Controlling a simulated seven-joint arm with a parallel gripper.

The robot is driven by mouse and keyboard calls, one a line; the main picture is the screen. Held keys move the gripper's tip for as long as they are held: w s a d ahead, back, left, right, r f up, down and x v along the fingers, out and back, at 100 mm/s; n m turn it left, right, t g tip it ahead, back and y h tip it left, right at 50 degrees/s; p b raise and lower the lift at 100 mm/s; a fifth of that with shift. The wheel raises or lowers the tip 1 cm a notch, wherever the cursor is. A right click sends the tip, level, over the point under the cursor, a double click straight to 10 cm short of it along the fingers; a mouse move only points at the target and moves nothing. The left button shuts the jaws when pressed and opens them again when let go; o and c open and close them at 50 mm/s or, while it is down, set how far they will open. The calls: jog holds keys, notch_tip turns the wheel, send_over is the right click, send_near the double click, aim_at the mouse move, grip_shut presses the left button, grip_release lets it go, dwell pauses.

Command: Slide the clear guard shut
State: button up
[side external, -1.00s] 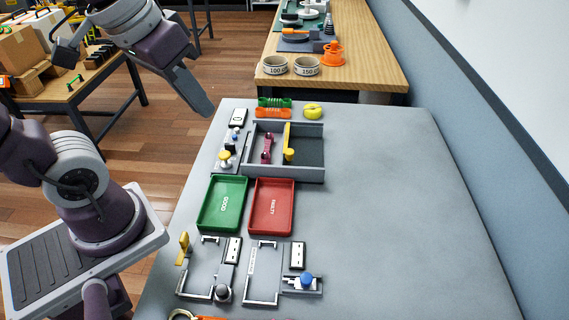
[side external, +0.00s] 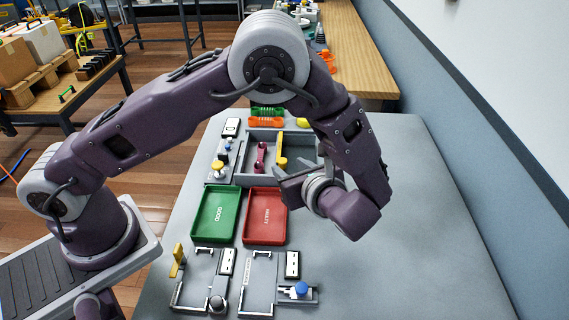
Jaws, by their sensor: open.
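I cannot make out a clear guard for certain. A grey open box (side external: 262,182) stands toward the far part of the table. A yellow upright bar (side external: 281,150) stands in it, and a maroon piece (side external: 261,156) lies to the bar's left. Any clear panel there is too faint to tell. My gripper (side external: 281,187) is open, with its fingers toward the left, at the near right of the box in the picture. It covers the box's right part and appears to be above the table. I cannot tell whether it touches the box.
A green tray (side external: 217,232) and a red tray (side external: 264,236) stand nearer than the box. Two bracket fixtures, one with a black knob (side external: 217,303) and one with a blue knob (side external: 301,288), are at the front. A yellow post (side external: 177,260) stands left. The table's right side (side external: 430,230) is clear.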

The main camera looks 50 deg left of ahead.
aim_at(284, 164)
jog(key=shift+w+a+f+m+t, duration=0.1)
jog(key=shift+w+f+m+t, duration=0.15)
jog(key=shift+f, duration=0.2)
jog(key=shift+w+f+m+t, duration=0.15)
jog(key=shift+f+m+t, duration=0.1)
jog(key=shift+f, duration=0.2)
jog(key=x, duration=0.6)
jog(key=shift+a, duration=0.15)
grip_shut()
dwell(0.4)
